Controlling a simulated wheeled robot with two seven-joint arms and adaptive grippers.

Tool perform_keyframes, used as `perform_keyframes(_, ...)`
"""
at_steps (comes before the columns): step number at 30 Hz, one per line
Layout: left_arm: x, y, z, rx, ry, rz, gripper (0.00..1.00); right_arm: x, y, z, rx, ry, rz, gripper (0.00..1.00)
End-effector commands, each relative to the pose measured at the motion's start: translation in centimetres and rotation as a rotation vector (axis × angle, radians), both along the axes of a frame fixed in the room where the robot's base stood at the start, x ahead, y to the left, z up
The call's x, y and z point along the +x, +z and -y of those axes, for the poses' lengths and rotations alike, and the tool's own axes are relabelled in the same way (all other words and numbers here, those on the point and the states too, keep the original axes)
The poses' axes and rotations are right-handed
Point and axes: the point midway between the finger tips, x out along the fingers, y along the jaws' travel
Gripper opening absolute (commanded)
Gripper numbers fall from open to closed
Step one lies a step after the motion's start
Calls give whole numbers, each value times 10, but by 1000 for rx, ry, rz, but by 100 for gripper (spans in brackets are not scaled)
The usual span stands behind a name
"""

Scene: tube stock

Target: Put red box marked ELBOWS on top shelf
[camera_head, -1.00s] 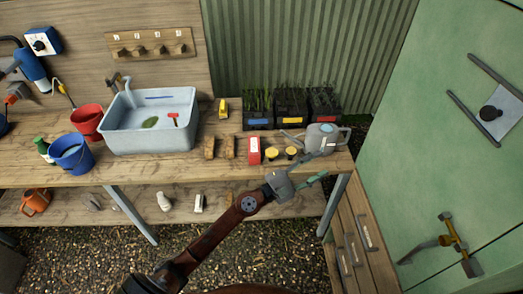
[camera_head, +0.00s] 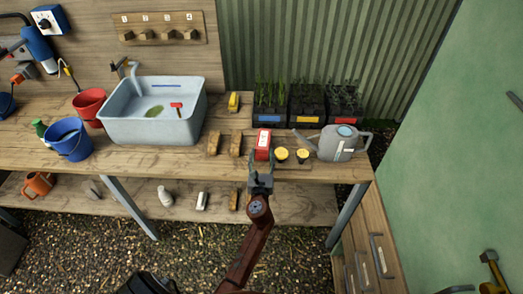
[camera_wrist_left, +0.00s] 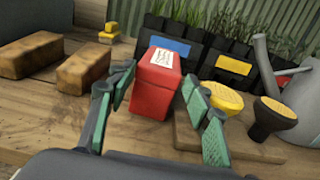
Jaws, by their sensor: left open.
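The red box (camera_head: 263,144) with a white label stands on the wooden bench top, left of two yellow-topped items. In the left wrist view the red box (camera_wrist_left: 158,84) stands between and beyond the fingers; its label print is too small to read. My left gripper (camera_head: 261,177) is at the bench's front edge, just in front of the box. Its green-padded fingers (camera_wrist_left: 163,112) are open and apart, with nothing held. My right gripper is not in view. I cannot make out a top shelf for certain.
Two brown blocks (camera_head: 224,143) lie left of the box. Yellow-topped items (camera_head: 292,155) and a grey watering can (camera_head: 338,143) stand close on its right. Black plant trays (camera_head: 306,106) are behind. A sink basin (camera_head: 152,112) is further left. A lower shelf (camera_head: 225,205) runs underneath.

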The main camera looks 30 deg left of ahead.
Motion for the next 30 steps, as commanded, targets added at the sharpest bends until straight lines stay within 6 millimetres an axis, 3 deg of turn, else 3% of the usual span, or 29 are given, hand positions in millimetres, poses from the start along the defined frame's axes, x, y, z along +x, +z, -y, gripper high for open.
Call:
perform_keyframes(14,43,-2,-31,4,3,1,46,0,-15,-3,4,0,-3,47)
perform_keyframes(23,46,-1,-34,3,3,2,46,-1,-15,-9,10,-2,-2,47)
perform_keyframes(30,45,-1,-34,4,4,1,29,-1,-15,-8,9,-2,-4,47)
